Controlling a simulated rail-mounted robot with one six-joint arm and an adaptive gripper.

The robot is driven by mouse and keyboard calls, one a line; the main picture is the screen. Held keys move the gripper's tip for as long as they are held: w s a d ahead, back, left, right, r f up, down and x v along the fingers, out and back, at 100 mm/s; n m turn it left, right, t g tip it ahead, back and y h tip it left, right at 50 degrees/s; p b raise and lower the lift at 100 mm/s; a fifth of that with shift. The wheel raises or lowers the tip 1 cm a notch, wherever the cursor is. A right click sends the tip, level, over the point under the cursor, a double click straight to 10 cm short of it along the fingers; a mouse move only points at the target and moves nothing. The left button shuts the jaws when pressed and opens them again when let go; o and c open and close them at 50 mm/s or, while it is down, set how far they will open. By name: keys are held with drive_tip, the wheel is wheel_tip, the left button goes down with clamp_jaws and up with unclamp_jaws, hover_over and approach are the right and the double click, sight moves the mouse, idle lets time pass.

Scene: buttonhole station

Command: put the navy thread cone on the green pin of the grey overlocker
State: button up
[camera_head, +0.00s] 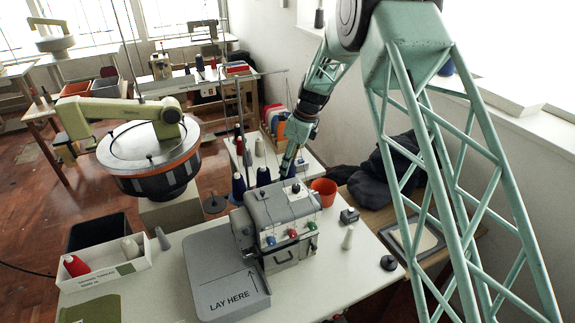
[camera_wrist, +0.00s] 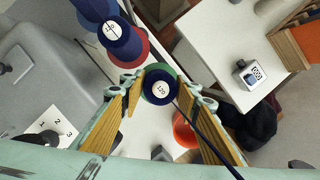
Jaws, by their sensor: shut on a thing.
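The grey overlocker (camera_head: 285,222) stands on the white table, with coloured dials on its front. My gripper (camera_head: 288,162) is behind its right back corner. In the wrist view my gripper (camera_wrist: 166,90) has its fingers on either side of a navy thread cone (camera_wrist: 160,86) with a pale numbered top, and is shut on it. A green disc (camera_wrist: 168,69) shows partly behind this cone, lined up with it; the pin itself is hidden. I cannot tell whether the cone is seated. Another navy cone (camera_wrist: 122,45) stands over a red disc, beside the held one.
An orange-red bucket (camera_head: 324,190) stands right of the overlocker. A pale cone (camera_head: 347,238) and a small grey device (camera_head: 349,215) are on the table's right. A white tray (camera_head: 104,272) with cones is at left. The grey "LAY HERE" board (camera_head: 222,278) lies in front.

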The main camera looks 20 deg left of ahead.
drive_tip(key=shift+f, duration=0.2)
drive_tip(key=o, duration=0.9)
drive_tip(key=shift+o, duration=0.2)
drive_tip(key=shift+r, duration=0.1)
drive_tip(key=v, duration=1.1)
drive_tip(key=shift+r, duration=0.35)
drive_tip(key=shift+d, duration=0.1)
